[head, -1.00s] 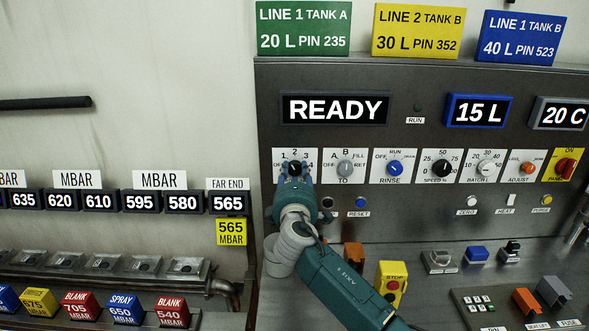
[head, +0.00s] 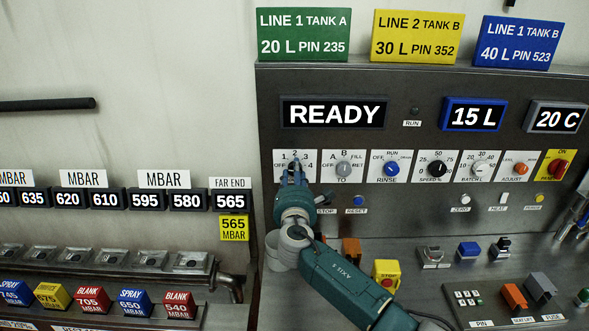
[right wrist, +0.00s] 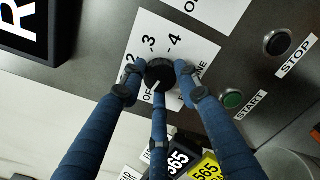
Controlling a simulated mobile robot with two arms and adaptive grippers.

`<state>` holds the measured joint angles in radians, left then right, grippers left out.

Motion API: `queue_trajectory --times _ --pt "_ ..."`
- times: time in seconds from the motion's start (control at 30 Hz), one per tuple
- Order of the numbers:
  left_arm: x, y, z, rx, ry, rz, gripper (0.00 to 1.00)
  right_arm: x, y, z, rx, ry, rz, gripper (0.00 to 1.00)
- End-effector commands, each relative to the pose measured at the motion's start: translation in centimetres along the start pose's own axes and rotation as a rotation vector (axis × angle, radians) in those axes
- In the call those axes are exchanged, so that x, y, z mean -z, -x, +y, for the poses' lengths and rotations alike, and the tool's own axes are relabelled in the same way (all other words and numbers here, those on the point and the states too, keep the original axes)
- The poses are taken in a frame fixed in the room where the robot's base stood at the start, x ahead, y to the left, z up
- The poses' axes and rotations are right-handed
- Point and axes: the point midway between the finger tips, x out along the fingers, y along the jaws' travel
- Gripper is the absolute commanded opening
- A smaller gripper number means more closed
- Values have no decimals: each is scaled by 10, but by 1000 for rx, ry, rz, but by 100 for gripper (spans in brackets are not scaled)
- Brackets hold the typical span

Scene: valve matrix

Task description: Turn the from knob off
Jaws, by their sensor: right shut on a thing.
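The from knob (right wrist: 158,74) is the black knob on the leftmost white dial plate (head: 280,157), marked 1 to 4 and OFF. My right gripper (head: 294,168) is at this knob, with its blue fingers around it. In the right wrist view its fingers (right wrist: 159,82) close on the knob from several sides. A white mark on the knob points toward the label beginning "OF", which is partly hidden. In the head view the fingers cover most of the knob. My left gripper is not in view.
The tank A/B knob (head: 343,169) and the rinse knob (head: 391,169) sit to the right on the same panel. The START button (right wrist: 232,100) and STOP button (right wrist: 277,42) are close to my right fingers. A yellow stop box (head: 386,274) stands beside my forearm.

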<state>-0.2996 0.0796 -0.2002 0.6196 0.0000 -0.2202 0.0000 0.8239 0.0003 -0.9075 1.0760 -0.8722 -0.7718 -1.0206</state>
Motion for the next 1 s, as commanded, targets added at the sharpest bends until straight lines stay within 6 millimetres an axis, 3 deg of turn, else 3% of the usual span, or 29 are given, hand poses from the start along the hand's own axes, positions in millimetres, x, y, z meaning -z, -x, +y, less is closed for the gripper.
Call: queue_trajectory --times 0.4,0.97,1.0 --pt "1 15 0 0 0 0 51 -2 -1 -2 7 199 -2 6" --pt "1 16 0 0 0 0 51 -3 -1 -1 4 231 -6 6" --pt "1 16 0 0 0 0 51 -3 -1 -1 3 231 -6 36"
